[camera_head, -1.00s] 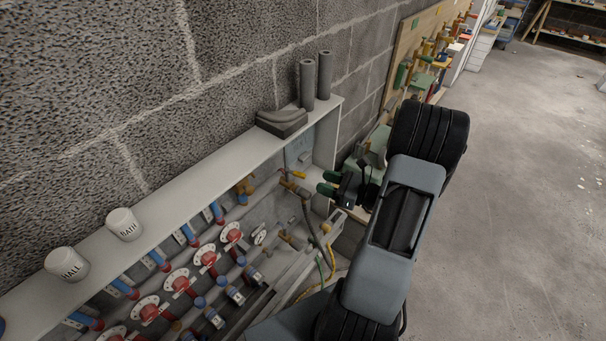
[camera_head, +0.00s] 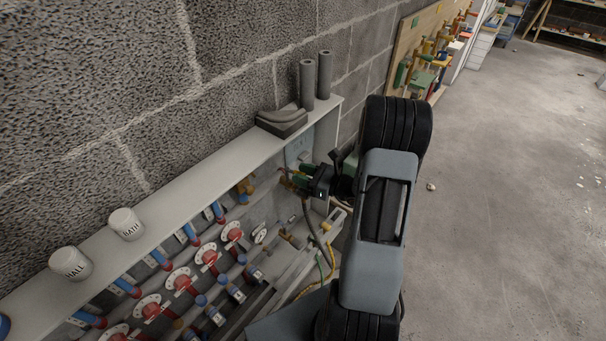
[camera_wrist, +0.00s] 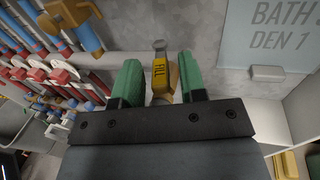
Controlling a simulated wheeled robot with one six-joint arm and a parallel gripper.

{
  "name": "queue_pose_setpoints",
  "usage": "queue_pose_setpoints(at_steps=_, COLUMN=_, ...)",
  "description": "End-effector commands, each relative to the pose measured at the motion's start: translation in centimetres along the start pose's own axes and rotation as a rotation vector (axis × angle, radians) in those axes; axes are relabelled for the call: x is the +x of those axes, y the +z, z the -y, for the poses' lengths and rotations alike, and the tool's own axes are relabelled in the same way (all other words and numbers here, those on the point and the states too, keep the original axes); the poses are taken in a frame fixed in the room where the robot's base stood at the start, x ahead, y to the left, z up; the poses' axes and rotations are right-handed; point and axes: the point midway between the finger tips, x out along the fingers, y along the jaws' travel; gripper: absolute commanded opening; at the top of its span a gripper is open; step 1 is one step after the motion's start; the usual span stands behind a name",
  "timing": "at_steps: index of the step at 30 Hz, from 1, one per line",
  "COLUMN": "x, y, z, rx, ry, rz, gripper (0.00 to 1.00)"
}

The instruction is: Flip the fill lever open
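The yellow fill lever (camera_wrist: 160,69), marked FILL, shows in the wrist view at the top centre, in front of the grey back panel. My gripper (camera_wrist: 158,82) is open, with one green finger on each side of the lever. A gap shows between the left finger and the lever; the right finger looks very close, and I cannot tell whether it touches. In the head view my gripper (camera_head: 292,176) reaches into the right end of the manifold cabinet (camera_head: 180,205) and hides most of the lever.
Red-dialled valves (camera_head: 208,257) and blue-capped pipes fill the cabinet to the left. A brass fitting (camera_wrist: 88,37) hangs left of the fingers. The cabinet's side wall (camera_head: 327,135) stands close on the right. White cups (camera_head: 126,223) and grey tubes (camera_head: 308,84) stand on top.

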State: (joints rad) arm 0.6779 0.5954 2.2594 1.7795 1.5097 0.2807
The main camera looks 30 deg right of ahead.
Motion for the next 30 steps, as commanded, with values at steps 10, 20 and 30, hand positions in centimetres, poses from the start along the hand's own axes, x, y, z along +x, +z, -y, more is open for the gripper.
queue_pose_setpoints(at_steps=10, x=0.0, y=0.0, z=0.0, rx=0.0, ry=0.0, rz=0.0, gripper=0.04)
queue_pose_setpoints(at_steps=20, x=0.1, y=0.0, z=-0.6, rx=0.001, ry=-0.097, rz=0.003, gripper=0.0)
queue_pose_setpoints(at_steps=30, x=0.2, y=0.1, z=-1.3, rx=-0.001, ry=-0.262, rz=0.001, gripper=0.0)
